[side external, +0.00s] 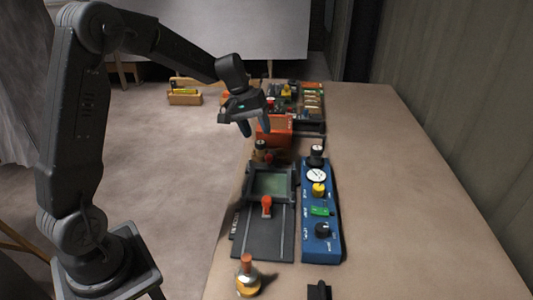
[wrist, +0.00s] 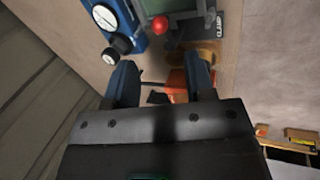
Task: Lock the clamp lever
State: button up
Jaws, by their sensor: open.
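The clamp fixture is a dark base (side external: 262,240) with rails and a frame around a green panel (side external: 269,184). An orange-red handle (side external: 266,205) stands at the frame's near edge. In the wrist view, a red ball knob (wrist: 160,25) shows beside the green panel, near a "CLAMP" label (wrist: 218,25). I cannot tell whether this knob and that handle are the same part. My gripper (side external: 256,126) is open and empty, above the orange box and beyond the fixture. Its blue fingers (wrist: 160,64) are apart, clear of the knob.
A blue panel (side external: 320,225) with a gauge and knobs stands right of the fixture. An orange box (side external: 274,130) lies beneath my gripper. A flask-like object (side external: 247,278) stands at the near edge. More racks (side external: 308,100) sit at the back. The table's right side is clear.

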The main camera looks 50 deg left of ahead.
aim_at(270, 155)
jog(key=x, duration=0.8)
jog(key=shift+d+f, duration=0.1)
jog(key=shift+f, duration=0.15)
jog(key=shift+c, duration=0.4)
jog(key=c, duration=0.8)
jog(key=shift+w+d+n, duration=0.3)
jog(key=shift+d+n, duration=0.05)
jog(key=shift+n, duration=0.55)
grip_shut()
jog(key=o, duration=0.9)
grip_release()
jog(key=v, duration=1.4)
jog(key=shift+s+d, duration=0.2)
jog(key=shift+s, duration=0.1)
